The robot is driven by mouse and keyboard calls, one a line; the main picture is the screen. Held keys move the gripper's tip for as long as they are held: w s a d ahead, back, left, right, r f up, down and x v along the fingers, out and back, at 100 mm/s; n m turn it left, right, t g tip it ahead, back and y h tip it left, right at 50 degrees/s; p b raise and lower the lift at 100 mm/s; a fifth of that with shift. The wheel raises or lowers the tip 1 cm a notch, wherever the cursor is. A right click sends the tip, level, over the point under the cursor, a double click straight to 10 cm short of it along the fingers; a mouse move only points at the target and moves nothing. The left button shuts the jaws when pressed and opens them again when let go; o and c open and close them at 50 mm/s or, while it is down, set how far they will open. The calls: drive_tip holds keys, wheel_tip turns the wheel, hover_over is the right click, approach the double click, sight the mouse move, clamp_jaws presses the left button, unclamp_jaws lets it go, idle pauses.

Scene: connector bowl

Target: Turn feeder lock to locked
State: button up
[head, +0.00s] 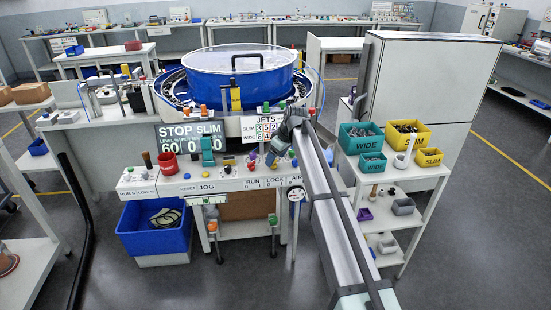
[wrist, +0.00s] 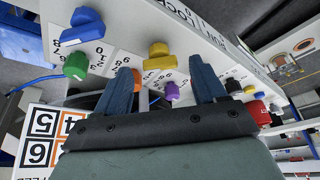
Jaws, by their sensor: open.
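A white control panel (head: 225,180) runs along the front of the feeder, with RUN, LOCK and AIR lettering on its right part. Small coloured knobs stand on its sloped top. In the wrist view these include a blue knob (wrist: 87,22), a yellow knob (wrist: 158,56), a purple knob (wrist: 172,92) and a green knob (wrist: 76,67). I cannot tell which one is the feeder lock or how it is set. My gripper (wrist: 163,76) is open over the panel, its two blue fingers apart; an orange knob lies partly behind one finger. My gripper (head: 280,145) also shows in the head view.
A blue bowl feeder (head: 238,82) with a clear lid stands behind the panel. A sign reading JETS (head: 262,128) stands close beside my gripper. A shelf at right carries green bins (head: 360,136) and yellow bins (head: 408,136). A blue crate (head: 155,232) stands below left.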

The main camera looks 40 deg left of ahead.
drive_tip(key=shift+a+f, duration=0.2)
drive_tip(key=shift+f, duration=0.25)
drive_tip(key=shift+c, duration=0.4)
drive_tip(key=c, duration=1)
